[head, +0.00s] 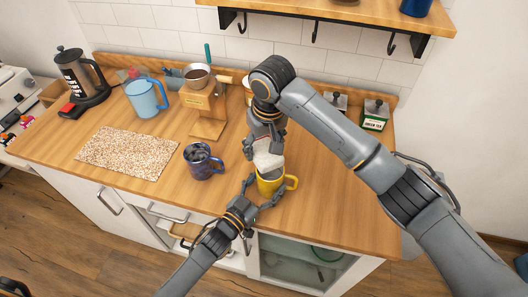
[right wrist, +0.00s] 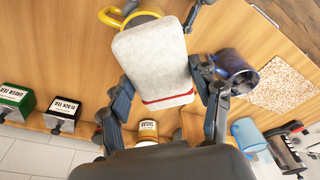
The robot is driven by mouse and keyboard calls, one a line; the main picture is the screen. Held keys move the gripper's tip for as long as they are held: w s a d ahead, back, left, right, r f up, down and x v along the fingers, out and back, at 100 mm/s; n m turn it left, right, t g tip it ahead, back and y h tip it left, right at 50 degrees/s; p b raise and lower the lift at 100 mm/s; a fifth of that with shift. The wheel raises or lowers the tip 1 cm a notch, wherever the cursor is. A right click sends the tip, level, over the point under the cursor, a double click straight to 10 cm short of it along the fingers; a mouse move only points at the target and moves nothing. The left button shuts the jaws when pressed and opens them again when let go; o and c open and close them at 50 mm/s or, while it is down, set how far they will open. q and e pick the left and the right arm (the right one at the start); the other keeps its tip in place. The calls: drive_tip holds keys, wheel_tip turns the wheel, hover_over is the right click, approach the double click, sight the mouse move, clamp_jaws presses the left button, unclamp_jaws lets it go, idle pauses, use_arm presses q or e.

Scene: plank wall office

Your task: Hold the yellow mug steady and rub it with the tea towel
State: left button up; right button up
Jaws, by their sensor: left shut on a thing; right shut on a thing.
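The yellow mug (head: 268,186) stands upright on the wooden counter near its front edge, its handle to the right. My left gripper (head: 264,192) is shut on it from the front, its fingers around the mug's sides. My right gripper (head: 267,145) points down above the mug and is shut on the white tea towel (head: 268,160). The towel hangs at the mug's far upper side and hides part of its rim. In the right wrist view the folded towel (right wrist: 155,58), with a red stripe, covers most of the yellow mug (right wrist: 113,17); whether they touch is unclear.
A dark blue mug (head: 203,163) stands left of the yellow mug. A speckled mat (head: 127,152), light blue pitcher (head: 146,98), wooden coffee stand (head: 207,110) and French press (head: 80,75) are farther left. Tea boxes (head: 375,116) stand at the back right. The right front counter is clear.

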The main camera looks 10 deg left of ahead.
drive_tip(key=shift+r, duration=1.35)
use_arm(q)
drive_tip(key=o, duration=1.5)
drive_tip(key=shift+c, duration=0.2)
drive_tip(key=v, duration=1.2)
drive_tip(key=shift+a, duration=0.1)
